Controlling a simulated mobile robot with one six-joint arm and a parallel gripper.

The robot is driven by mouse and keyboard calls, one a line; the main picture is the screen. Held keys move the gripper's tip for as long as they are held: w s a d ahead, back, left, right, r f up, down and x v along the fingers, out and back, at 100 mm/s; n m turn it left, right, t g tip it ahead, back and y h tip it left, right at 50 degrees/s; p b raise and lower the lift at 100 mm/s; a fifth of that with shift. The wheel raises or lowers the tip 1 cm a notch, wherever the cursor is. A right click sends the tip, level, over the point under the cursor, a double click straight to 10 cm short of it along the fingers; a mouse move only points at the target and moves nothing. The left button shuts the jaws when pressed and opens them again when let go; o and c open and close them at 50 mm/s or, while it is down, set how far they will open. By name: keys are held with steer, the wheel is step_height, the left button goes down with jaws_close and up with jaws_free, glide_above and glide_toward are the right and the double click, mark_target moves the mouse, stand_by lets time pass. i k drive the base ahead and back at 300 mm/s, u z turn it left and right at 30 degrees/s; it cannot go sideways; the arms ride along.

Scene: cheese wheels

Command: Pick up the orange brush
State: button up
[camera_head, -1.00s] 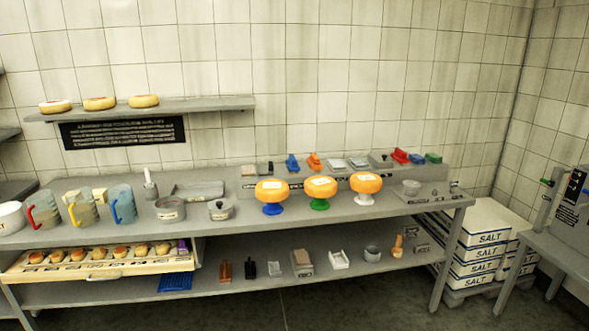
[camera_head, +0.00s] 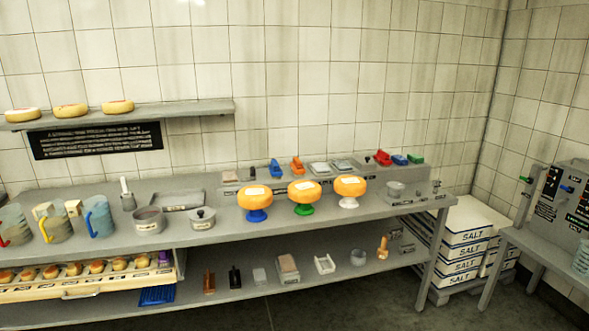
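A small orange item (camera_head: 297,165), which looks like the orange brush, sits on the raised ledge at the back of the metal table. The orange cheese wheels stand in front of and below the ledge. The brush is small in the view, and its bristles cannot be made out. My gripper is not in view.
The cheese wheel (camera_head: 304,190) on a green stand has one on each side. Red (camera_head: 383,158) and green (camera_head: 416,159) items lie farther right on the ledge. Pitchers (camera_head: 98,218) stand at left. Salt boxes (camera_head: 464,237) flank the table. Floor shows in front.

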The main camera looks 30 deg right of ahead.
mark_target(297, 168)
steer(key=u, duration=0.15)
steer(key=i, duration=0.9)
steer(key=z, duration=0.2)
